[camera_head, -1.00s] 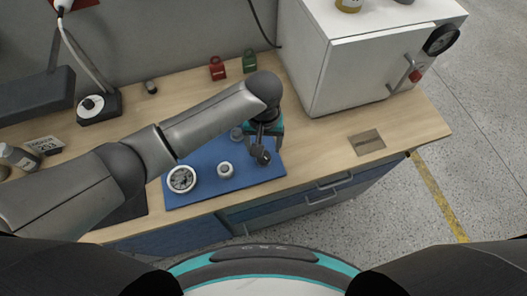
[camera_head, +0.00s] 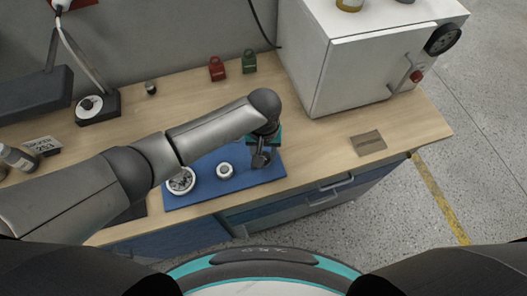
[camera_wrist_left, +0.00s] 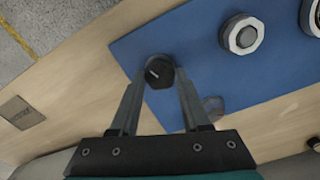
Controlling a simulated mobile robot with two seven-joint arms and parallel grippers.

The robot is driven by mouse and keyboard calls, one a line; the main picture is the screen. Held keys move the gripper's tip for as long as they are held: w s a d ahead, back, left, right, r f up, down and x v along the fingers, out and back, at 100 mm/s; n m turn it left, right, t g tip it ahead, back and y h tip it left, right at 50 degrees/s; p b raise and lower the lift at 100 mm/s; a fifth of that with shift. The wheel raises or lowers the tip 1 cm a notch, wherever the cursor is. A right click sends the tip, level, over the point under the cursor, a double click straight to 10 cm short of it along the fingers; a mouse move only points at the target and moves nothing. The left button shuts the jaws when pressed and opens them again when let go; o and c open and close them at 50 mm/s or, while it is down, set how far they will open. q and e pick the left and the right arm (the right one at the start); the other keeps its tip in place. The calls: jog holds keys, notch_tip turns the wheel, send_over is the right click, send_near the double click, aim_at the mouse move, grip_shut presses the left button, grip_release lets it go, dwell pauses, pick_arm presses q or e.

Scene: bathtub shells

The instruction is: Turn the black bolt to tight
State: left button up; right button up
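The black bolt (camera_wrist_left: 159,71) is a round dark head with a pale line mark, at the edge of the blue mat (camera_wrist_left: 205,75) in the left wrist view. In the head view it is a small dark shape (camera_head: 261,160) below my left gripper, partly covered. My left gripper (camera_wrist_left: 161,76) has one finger on each side of the bolt. The fingers look slightly apart from it, though contact is hard to judge. The line mark on the head runs aslant. My right gripper is not in view.
A white-topped round part (camera_head: 224,171) and a white-rimmed gauge (camera_head: 181,181) sit on the blue mat left of the gripper. A white cabinet (camera_head: 352,75) stands at the back right. Red (camera_head: 217,68) and green (camera_head: 249,62) blocks stand behind. The right counter is mostly clear.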

pick_arm(q)
grip_shut()
